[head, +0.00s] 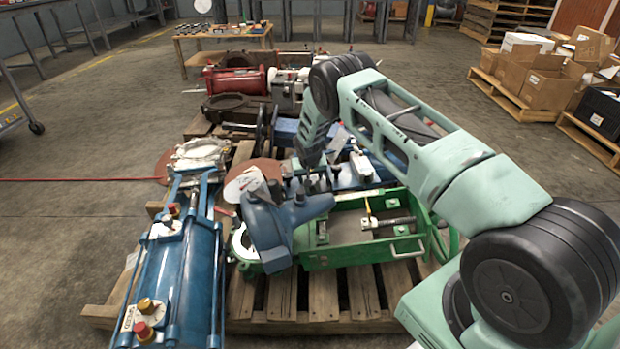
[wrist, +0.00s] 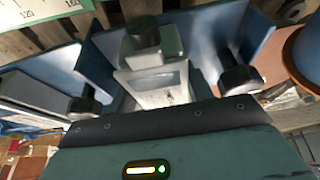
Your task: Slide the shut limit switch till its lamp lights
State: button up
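In the wrist view, a grey-green block with a dark knob (wrist: 148,45) sits over a pale bracket between blue plates. It may be the limit switch, but I read no shut label. Black knobs stand left (wrist: 82,105) and right (wrist: 239,76) of it. A teal housing (wrist: 90,155) fills the bottom edge; its oval window (wrist: 146,170) glows yellow-white and green. I cannot tell whether this housing is mine. In the head view, my gripper (head: 312,180) points down at the blue equipment (head: 290,215); its fingertips are not clear.
A scale plate (wrist: 45,10) reading 120 and 160 lies at the wrist view's upper left. A green machine frame (head: 345,255) and a long blue cylinder unit (head: 180,275) flank the work on a wooden pallet (head: 270,300). Bare floor lies left.

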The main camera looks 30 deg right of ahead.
jog(key=shift+s+d+p, duration=0.15)
jog(key=shift+d+p, duration=0.15)
jog(key=shift+d, duration=0.1)
jog(key=shift+c, duration=0.3)
jog(key=o, duration=1.4)
jog(key=shift+c, duration=0.2)
jog(key=shift+r, duration=0.15)
jog(key=p+v, duration=0.6)
jog(key=v, duration=1.1)
jog(key=shift+r, duration=0.1)
